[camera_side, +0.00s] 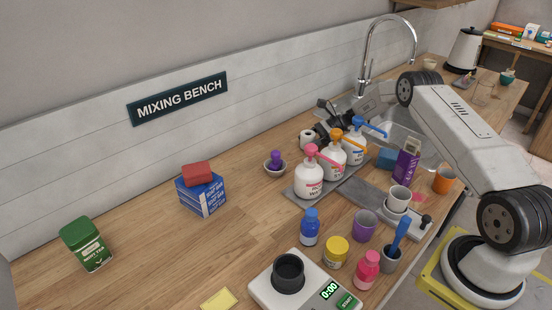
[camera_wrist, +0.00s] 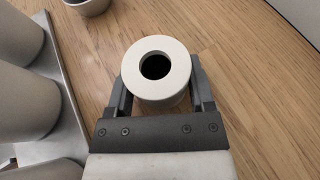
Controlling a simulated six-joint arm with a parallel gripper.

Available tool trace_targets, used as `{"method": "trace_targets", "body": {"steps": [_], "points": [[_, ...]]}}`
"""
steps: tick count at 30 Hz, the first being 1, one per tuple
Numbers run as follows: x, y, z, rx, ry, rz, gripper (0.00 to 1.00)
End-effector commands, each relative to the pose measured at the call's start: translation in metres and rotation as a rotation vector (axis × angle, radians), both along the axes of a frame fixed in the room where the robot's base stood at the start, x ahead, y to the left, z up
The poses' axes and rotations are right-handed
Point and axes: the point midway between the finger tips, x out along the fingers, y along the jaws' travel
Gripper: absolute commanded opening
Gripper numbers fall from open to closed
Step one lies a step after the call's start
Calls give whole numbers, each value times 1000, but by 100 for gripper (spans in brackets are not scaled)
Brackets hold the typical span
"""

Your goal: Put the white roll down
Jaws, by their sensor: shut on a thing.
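The white roll (camera_wrist: 179,70) is between the two fingers of my gripper in the wrist view, seen from above with its dark round hole. My gripper (camera_wrist: 158,88) is shut on it, one finger on each side. In the side view the roll (camera_side: 307,137) shows behind the pump bottles, at the end of my gripper (camera_side: 316,134). The roll is upright with wood counter beneath it. I cannot tell whether it touches the counter.
Several white pump bottles with pink, orange and blue tops (camera_side: 309,181) stand on a grey tray (camera_side: 300,194) in front of the roll. The wall (camera_side: 250,100) is behind. Bare wood (camera_side: 245,165) lies further left.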

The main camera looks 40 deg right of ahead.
Motion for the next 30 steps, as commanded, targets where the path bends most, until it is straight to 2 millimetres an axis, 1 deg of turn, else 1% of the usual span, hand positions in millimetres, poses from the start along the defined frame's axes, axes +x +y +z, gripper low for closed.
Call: {"method": "trace_targets", "body": {"steps": [14,15,17,25,30], "points": [[0,0,-4,-1,-1,-1,10],[0,0,-4,-1,-1,-1,81],[0,0,-4,-1,-1,-1,100],[0,0,-4,-1,-1,-1,100],[0,-2,0,-1,-1,-1,100]]}}
